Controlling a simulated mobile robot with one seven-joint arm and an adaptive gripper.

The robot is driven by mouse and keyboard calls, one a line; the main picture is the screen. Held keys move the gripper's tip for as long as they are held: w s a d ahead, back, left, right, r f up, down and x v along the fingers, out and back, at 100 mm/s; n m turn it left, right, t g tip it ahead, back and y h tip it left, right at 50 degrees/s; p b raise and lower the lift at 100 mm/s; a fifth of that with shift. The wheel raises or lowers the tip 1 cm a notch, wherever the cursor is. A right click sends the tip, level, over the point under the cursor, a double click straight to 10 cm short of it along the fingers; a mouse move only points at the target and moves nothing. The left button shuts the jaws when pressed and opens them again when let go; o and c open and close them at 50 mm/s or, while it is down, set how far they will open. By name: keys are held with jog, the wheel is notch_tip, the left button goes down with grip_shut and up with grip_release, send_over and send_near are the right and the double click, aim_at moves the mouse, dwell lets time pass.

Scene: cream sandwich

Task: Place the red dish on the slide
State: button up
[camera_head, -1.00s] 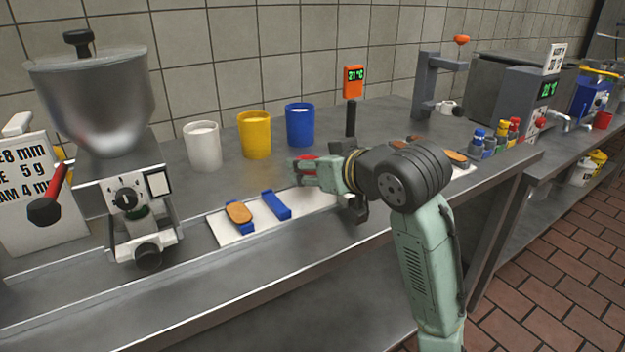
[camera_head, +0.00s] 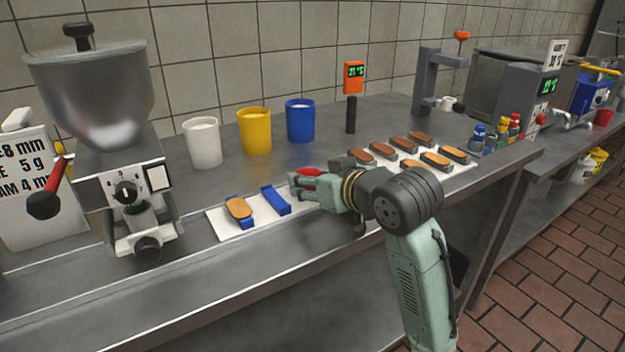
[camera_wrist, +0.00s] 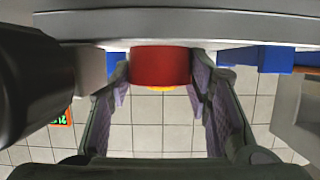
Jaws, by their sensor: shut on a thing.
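The red dish (camera_head: 310,171) is between my gripper's fingertips, low over the right part of the white board. It also shows in the wrist view (camera_wrist: 160,66) with a finger on each side. My gripper (camera_head: 303,176) is shut on it. I cannot tell whether the dish touches the surface below. A bare blue slide (camera_head: 276,200) lies on the board just left of the gripper. Farther left, another blue slide (camera_head: 247,223) carries a brown oval biscuit (camera_head: 239,208). The wrist view shows a blue piece (camera_wrist: 122,56) on the dish's other side; my gripper hides that spot in the head view.
White (camera_head: 203,143), yellow (camera_head: 254,131) and blue (camera_head: 300,122) cups stand behind. A hopper machine (camera_head: 130,190) is at left. A tray (camera_head: 463,168) of brown biscuits and an orange-headed thermometer (camera_head: 353,78) are right. The counter's front strip is clear.

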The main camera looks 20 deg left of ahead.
jog(key=o, duration=0.9)
jog(key=shift+s+a+f, duration=0.1)
jog(key=shift+f, duration=0.5)
jog(key=shift+r, duration=0.25)
jog(key=v, duration=0.6)
jog(key=r+v, duration=0.1)
jog(key=v, duration=0.5)
jog(key=shift+r, duration=0.2)
